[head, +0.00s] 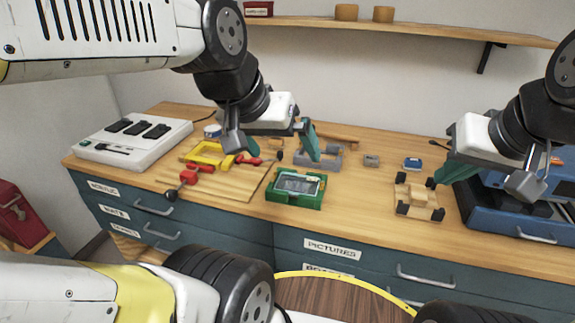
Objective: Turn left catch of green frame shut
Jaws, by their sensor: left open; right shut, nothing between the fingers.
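The green frame (316,199) lies on the wooden bench near its front edge, with a grey panel (299,184) inside it. Its catches are too small to make out, so I cannot tell how the left one is turned. My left gripper (284,153) is open and empty, above and behind the green frame, apart from it. My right gripper (436,183) is shut and empty, over the wooden block fixture (418,197) to the right; I cannot tell if it touches it.
A yellow frame (207,153) and red-handled tools (188,177) lie left on a board. A grey holder (318,160) stands behind the green frame. A white switch box (133,138) is far left, a blue machine (511,205) far right. Bare bench lies right of the green frame.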

